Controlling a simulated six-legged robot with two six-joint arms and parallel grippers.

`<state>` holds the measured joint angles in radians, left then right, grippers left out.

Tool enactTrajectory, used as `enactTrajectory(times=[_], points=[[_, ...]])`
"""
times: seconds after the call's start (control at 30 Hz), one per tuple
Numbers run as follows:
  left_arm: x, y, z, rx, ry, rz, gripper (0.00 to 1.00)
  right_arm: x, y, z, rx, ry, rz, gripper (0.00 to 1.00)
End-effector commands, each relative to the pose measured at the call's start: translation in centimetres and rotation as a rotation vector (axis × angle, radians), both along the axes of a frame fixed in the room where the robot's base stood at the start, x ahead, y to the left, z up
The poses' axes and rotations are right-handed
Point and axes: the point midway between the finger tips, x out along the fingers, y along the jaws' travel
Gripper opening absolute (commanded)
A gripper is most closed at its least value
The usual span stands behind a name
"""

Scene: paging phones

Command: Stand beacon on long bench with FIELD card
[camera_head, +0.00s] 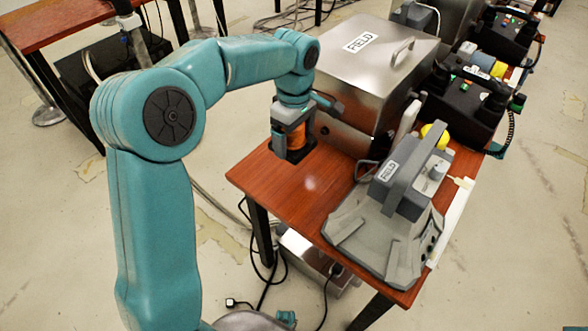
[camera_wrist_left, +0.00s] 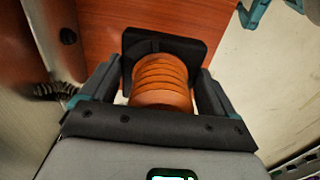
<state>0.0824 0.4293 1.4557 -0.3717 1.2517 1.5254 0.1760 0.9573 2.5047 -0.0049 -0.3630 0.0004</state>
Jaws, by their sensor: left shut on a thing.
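The beacon is an orange ribbed cylinder (camera_head: 298,138) on a black square base. My left gripper (camera_head: 292,146) is shut on it near the front left part of the long bench (camera_head: 262,182), a reddish-brown wooden top. In the left wrist view the beacon (camera_wrist_left: 160,80) sits between the two dark fingers, its square base over the wood. The beacon looks upright; I cannot tell whether its base touches the bench. A white FIELD card (camera_head: 360,43) is on a steel case, and another FIELD label (camera_head: 388,171) is on a grey device. My right gripper is not in view.
The steel case (camera_head: 375,75) stands close behind the beacon. The grey device (camera_head: 390,220) fills the bench's front right. Black phone units (camera_head: 470,95) stand farther back. Bare wood lies in front of the beacon. Cables and a metal box (camera_head: 315,262) are below the bench.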

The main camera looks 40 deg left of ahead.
Motion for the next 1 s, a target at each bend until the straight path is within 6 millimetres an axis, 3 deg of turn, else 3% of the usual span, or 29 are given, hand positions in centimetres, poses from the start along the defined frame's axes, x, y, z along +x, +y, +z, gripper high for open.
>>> enactTrajectory(times=[0.1,0.3,0.6,1.0], points=[[0.0,0.0,-2.7,0.000,0.001,-0.001,0.47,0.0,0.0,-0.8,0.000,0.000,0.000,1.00],[0.0,0.0,-4.5,-0.001,-0.001,0.000,0.47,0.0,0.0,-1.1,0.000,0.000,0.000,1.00],[0.0,0.0,-9.5,0.000,0.000,-0.002,0.47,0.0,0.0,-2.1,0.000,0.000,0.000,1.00],[0.0,0.0,-10.0,0.000,-0.002,-0.002,0.47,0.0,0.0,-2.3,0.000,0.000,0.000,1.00]])
